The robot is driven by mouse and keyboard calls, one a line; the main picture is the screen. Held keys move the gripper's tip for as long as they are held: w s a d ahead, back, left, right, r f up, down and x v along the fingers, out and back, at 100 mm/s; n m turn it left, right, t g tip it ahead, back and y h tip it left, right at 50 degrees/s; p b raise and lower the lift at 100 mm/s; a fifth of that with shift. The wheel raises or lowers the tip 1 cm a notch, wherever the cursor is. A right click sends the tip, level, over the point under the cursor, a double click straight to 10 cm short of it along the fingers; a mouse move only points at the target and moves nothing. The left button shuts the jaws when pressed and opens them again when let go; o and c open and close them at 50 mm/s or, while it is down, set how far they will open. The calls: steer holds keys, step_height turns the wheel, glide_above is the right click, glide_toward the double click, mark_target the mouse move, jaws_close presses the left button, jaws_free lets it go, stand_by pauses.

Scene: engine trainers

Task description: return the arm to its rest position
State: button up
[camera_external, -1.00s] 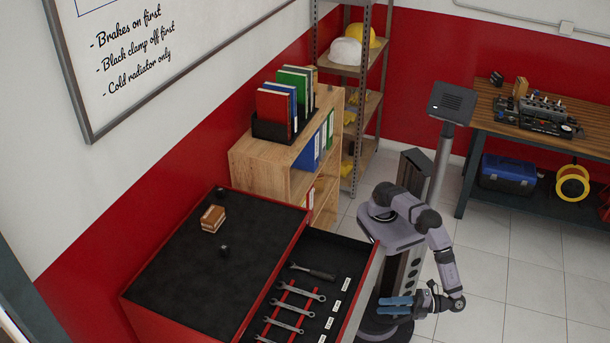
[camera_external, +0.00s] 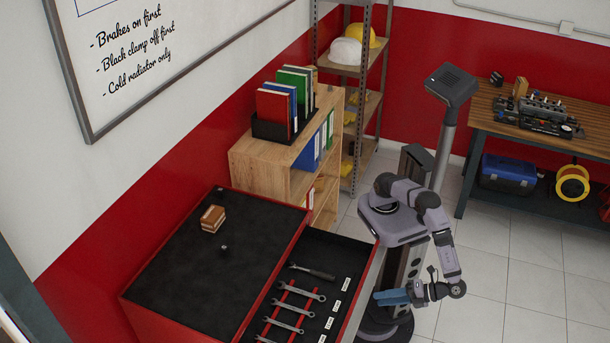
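My gripper (camera_external: 392,297) hangs low at the right of the open drawer, with its blue fingers pointing left. The fingers look close together, but the view is too small to tell whether they are open or shut. I see nothing clearly held in them. My arm is bent, with its upper part above the base and its forearm hanging down on the right.
A red tool cabinet (camera_external: 170,285) has an open drawer (camera_external: 345,262) with several wrenches (camera_external: 289,306). A brown block (camera_external: 213,218) and a small dark object (camera_external: 223,248) lie on top. Behind are a wooden shelf (camera_external: 246,155) and a workbench (camera_external: 545,139). Floor at right is clear.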

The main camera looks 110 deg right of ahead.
steer(key=s+d+r+m+g+y+p, duration=0.1)
steer(key=d+r+m+g+y+p, duration=0.15)
steer(key=r+g+p, duration=0.45)
steer(key=w+d+r+m+g+y+p, duration=0.1)
steer(key=w+d+r+m+g+p, duration=0.2)
steer(key=d, duration=0.7)
steer(key=w+d+r+m+g+p, duration=0.1)
steer(key=w+d+r+g+p, duration=0.2)
steer(key=d, duration=0.6)
steer(key=s+d+r+m+t+y+p, duration=0.1)
steer(key=s+d+r+m+y+p, duration=0.15)
steer(key=d, duration=0.65)
steer(key=s+d+r+m+y+p, duration=0.1)
steer(key=s+d+r+m+p, duration=0.25)
steer(key=d, duration=0.55)
steer(key=shift+m, duration=0.45)
steer(key=f+b, duration=0.5)
steer(key=shift+w+d+f, duration=0.1)
steer(key=shift+w+f, duration=0.1)
